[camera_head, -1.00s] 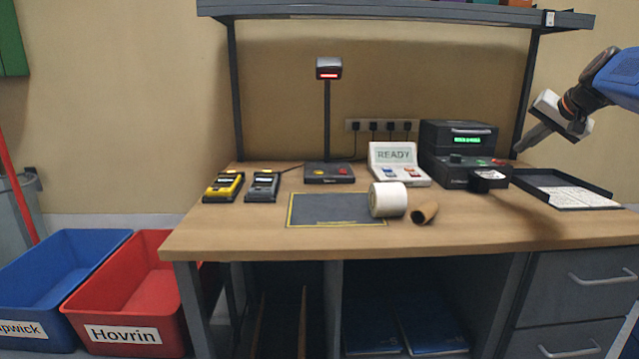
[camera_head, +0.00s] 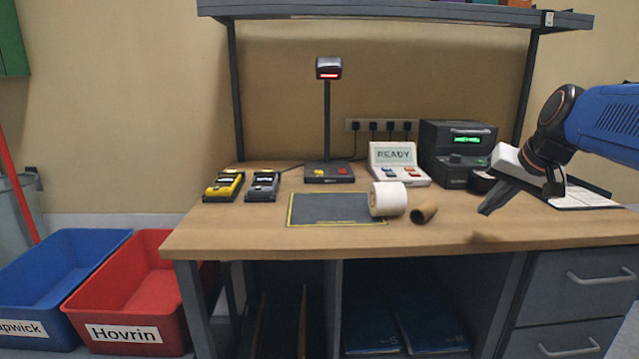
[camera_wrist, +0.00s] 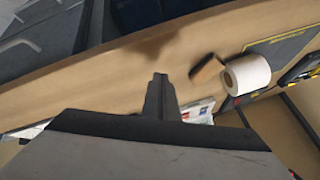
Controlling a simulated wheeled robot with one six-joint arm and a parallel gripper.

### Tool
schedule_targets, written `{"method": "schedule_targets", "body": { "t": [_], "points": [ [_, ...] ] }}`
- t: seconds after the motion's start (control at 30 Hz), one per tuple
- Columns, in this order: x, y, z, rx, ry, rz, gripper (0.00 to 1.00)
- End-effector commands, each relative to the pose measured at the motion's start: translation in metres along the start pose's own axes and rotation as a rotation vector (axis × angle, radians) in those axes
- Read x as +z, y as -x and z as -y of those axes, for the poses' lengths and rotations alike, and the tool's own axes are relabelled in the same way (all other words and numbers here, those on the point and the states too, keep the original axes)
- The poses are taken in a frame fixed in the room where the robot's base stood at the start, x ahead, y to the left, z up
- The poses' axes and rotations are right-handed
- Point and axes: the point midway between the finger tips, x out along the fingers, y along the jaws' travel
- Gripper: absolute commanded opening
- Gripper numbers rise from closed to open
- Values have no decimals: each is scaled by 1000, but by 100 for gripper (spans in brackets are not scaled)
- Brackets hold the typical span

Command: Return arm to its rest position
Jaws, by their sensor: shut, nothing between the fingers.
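My gripper (camera_head: 487,211) is at the right of the head view, on my blue arm, above the right part of the wooden table (camera_head: 300,240). Its fingers are together and point down to the left, with nothing between them. In the wrist view the closed fingers (camera_wrist: 160,80) stand over bare table top.
A dark printer-like device (camera_head: 456,140) and a tray (camera_head: 590,192) are behind my gripper, partly hidden. A READY panel (camera_head: 394,155), a scanner stand (camera_head: 327,120), a dark mat (camera_head: 330,208) and two handheld devices stand further left. An overhead shelf (camera_head: 400,14) spans the table.

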Motion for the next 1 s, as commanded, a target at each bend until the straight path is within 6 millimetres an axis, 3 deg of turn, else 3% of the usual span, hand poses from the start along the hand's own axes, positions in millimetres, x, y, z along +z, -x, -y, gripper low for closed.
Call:
{"method": "schedule_targets", "body": {
  "t": [0.03, 0.3, 0.5, 0.6, 0.8, 1.0],
  "points": [
    [28, -1, 4, 8, 32, 15, 0],
    [158, -13, -5, 62, 189, 86, 0],
    [245, -26, -28, 100, 308, 125, 0],
    [278, -32, -40, 114, 355, 138, 0],
    [311, -40, -55, 132, 407, 152, 0],
    [315, -41, -57, 135, 413, 155, 0]
  ]
}}
